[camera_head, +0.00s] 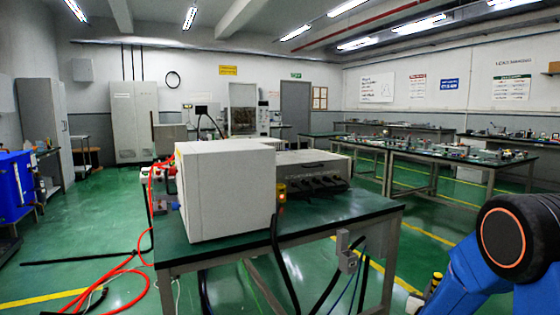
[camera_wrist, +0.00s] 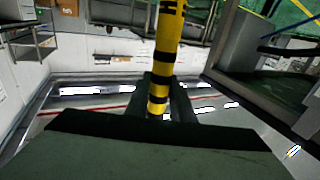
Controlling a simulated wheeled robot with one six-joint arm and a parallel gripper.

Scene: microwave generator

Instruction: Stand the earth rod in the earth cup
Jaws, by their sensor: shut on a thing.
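The earth rod is a yellow rod with black bands (camera_wrist: 167,45). In the wrist view it runs from the top edge down to the dark fingers of my gripper (camera_wrist: 160,100). The fingers are shut on it, one on each side. The picture appears turned over, with ceiling lights low in the frame. I cannot make out the earth cup for certain in either view.
A green-topped bench (camera_head: 340,208) carries a large white box (camera_head: 228,190), a grey unit with dark front fittings (camera_head: 315,170) and a small amber-and-dark item (camera_head: 281,190). Orange cables (camera_head: 110,277) lie on the floor at the left. Open floor lies right of the bench.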

